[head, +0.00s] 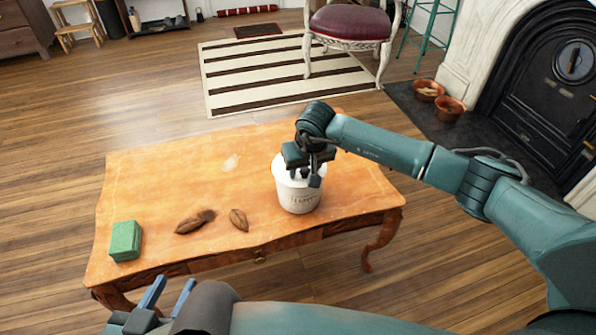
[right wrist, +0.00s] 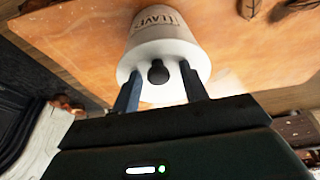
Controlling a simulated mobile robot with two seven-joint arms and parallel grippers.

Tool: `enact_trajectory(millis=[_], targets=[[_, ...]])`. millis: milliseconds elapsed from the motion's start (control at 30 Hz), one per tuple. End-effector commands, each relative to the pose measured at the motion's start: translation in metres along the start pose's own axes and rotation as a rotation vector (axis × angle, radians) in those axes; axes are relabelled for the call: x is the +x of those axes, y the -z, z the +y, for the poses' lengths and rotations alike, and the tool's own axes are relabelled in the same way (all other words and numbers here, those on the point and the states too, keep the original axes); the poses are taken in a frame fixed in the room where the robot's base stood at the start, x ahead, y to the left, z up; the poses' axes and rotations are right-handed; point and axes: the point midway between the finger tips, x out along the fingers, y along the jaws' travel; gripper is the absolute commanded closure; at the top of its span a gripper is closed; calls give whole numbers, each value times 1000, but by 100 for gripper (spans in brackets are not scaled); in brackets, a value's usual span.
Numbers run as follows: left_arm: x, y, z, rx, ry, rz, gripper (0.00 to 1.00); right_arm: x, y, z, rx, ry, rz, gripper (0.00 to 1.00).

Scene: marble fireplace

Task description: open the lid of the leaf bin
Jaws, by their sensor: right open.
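The leaf bin is a white bucket (head: 298,200) with lettering on its side, upright near the right part of the wooden table. Its white lid (right wrist: 172,55) shows in the right wrist view with a dark round knob (right wrist: 158,72). My right gripper (head: 306,177) is over the bin. In the right wrist view its two fingers (right wrist: 160,70) are apart, one on each side of the knob, with gaps to it. In the head view the gripper hides the knob and much of the lid. My left gripper (head: 168,290) is open and empty in front of the table.
The wooden table (head: 150,180) also holds brown leaves (head: 239,220) and a green block (head: 125,241). A chair (head: 350,25) stands on a striped rug (head: 240,75) behind. A fireplace (head: 545,90) and bowls (head: 449,108) are at the right. The table's left part has free room.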

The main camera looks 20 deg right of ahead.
Motion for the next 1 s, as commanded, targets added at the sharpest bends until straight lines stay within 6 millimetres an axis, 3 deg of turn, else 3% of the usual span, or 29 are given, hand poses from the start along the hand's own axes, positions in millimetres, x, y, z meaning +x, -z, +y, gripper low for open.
enact_trajectory(millis=[33,233,400,667,833,1000], targets=[[2,-4,0,5,-2,-1,64,10,-8,1,-1,-5,-13,56],[2,-3,1,8,-3,-3,64,13,-10,2,-1,-6,-18,56],[2,-4,1,7,-3,-3,64,13,-10,2,-1,-6,-19,63],[1,0,1,7,-2,-3,64,5,-4,1,0,-6,-57,64],[0,3,1,6,-2,-3,64,-2,1,1,-1,-5,-97,83],[0,3,1,6,-2,-3,64,-5,3,1,-1,-5,-105,84]])
